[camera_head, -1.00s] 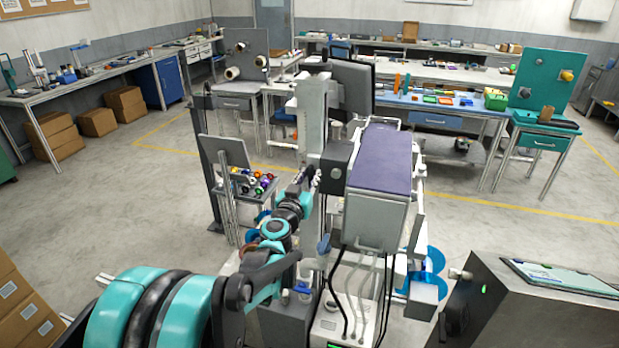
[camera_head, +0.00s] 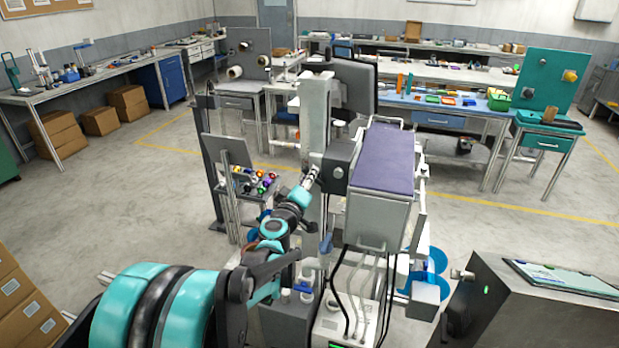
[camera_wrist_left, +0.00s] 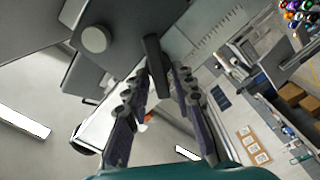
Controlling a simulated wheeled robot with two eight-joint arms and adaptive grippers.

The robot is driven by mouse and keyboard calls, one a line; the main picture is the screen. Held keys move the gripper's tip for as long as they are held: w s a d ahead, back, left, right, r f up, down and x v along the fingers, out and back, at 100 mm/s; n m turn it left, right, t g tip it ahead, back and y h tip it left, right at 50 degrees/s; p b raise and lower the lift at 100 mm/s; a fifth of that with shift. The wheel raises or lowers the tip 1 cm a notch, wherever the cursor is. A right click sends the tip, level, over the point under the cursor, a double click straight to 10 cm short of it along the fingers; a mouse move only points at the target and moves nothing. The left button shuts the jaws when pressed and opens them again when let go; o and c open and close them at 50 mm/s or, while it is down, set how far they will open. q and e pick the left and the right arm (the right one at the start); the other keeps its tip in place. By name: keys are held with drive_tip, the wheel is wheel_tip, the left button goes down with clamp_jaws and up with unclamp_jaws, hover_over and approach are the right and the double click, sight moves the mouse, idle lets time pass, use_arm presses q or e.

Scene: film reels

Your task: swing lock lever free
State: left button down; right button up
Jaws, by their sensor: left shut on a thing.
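The grey machine with a purple-topped housing (camera_head: 385,165) stands ahead of me, with a dark box (camera_head: 338,165) on its left side. My left gripper (camera_head: 314,174) reaches to the left side of that dark box. In the left wrist view, my left gripper (camera_wrist_left: 162,74) has its two dark fingers on either side of a dark, narrow lever (camera_wrist_left: 154,56) and is shut on it. A round grey knob (camera_wrist_left: 95,39) sits on the housing beside it. In the head view the lever is too small to make out. My right gripper is not in view.
A grey upright post (camera_head: 314,120) stands just behind my left gripper. A stand with coloured items (camera_head: 255,182) is to the left. A dark cabinet (camera_head: 530,310) with a flat panel on top fills the lower right. The floor at left is open.

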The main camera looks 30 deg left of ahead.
use_arm(q)
drive_tip(key=shift+a+f+n, duration=0.1)
drive_tip(key=shift+f+n, duration=0.05)
drive_tip(key=shift+n, duration=1.6)
drive_tip(key=shift+f+n, duration=0.15)
drive_tip(key=shift+n, duration=1.6)
drive_tip(key=c, duration=1.5)
unclamp_jaws()
drive_tip(key=shift+c, duration=0.2)
drive_tip(key=shift+s, duration=0.15)
drive_tip(key=v, duration=1.1)
drive_tip(key=shift+s, duration=0.4)
drive_tip(key=shift+f, duration=0.15)
